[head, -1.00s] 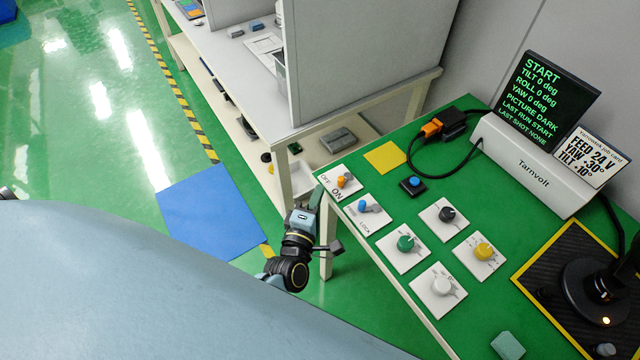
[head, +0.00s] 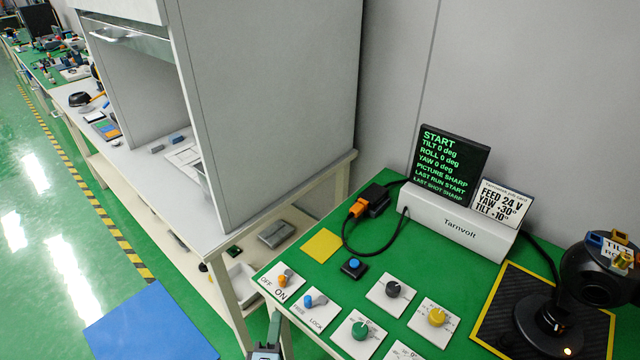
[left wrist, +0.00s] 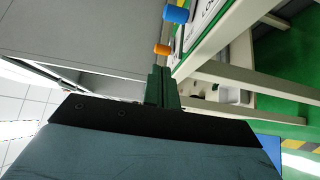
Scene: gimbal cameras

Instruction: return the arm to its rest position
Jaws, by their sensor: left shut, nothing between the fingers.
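My left gripper (head: 274,328) shows at the bottom edge of the head view, beside the front left corner of the green bench (head: 318,270). Only its end is in the picture; the rest of the arm is cut off. In the left wrist view its dark fingers (left wrist: 164,88) are together with nothing between them. They point towards the bench edge, near the orange knob (left wrist: 162,48) and the blue knob (left wrist: 176,14), and appear apart from both. My right gripper is in neither view.
On the bench are several knob plates, a blue button (head: 354,265), a yellow square (head: 322,246), the Tarnvolt console (head: 456,222) with a lit screen (head: 449,160), and a black gimbal camera (head: 590,275). Floor lies open at left.

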